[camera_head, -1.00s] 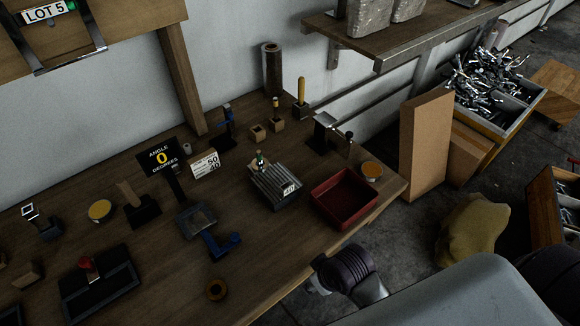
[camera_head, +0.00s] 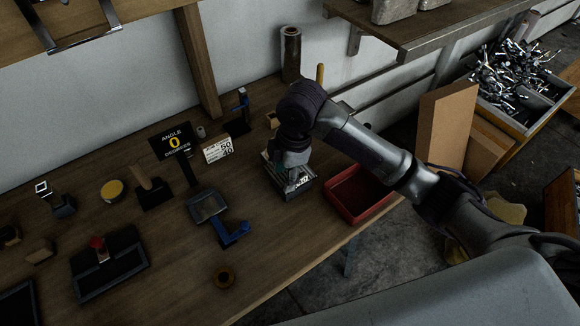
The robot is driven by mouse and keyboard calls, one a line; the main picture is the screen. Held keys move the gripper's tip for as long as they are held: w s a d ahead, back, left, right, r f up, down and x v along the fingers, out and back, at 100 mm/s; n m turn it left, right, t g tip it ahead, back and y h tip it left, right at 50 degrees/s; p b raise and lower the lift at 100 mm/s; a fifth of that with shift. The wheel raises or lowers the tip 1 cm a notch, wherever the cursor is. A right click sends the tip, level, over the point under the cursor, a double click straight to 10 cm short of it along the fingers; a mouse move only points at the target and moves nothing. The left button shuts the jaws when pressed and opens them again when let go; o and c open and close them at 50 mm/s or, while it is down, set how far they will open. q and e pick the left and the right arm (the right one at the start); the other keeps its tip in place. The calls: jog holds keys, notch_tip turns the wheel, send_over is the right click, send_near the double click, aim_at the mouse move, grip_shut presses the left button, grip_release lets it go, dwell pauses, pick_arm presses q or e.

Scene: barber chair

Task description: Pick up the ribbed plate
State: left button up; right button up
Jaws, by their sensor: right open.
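The ribbed plate (camera_head: 296,187) lies on the wooden workbench, left of the red tray. It is grey with a small numbered label on its near edge. My right gripper (camera_head: 286,168) is directly over it, pointing down, and hides most of its ribbed top. The gripper is open; its fingertips are mostly hidden, and I cannot tell whether they touch the plate. My left gripper is not in view.
The red tray (camera_head: 352,193) stands just right of the plate, under my right forearm. A blue-handled tool (camera_head: 230,232) and an angle sign (camera_head: 174,142) are to the left. The bench front between the brass ring (camera_head: 223,276) and the tray is clear.

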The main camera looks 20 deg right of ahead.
aim_at(300, 175)
jog(key=w+d+r+n+h, duration=0.2)
jog(key=w+d+r+n, duration=0.15)
jog(key=d+r, duration=0.2)
jog(key=shift+m+g, duration=0.3)
jog(key=shift+m, duration=0.15)
jog(key=f, duration=0.5)
jog(key=a+f+p, duration=0.1)
jog(key=f, duration=0.1)
jog(key=shift+f, duration=0.15)
jog(key=f+p, duration=0.1)
jog(key=f, duration=0.3)
jog(key=shift+s+f+p, duration=0.1)
jog(key=shift+s+p, duration=0.1)
jog(key=shift+p, duration=0.15)
jog(key=shift+f, duration=0.55)
grip_shut()
jog(key=shift+r, duration=0.1)
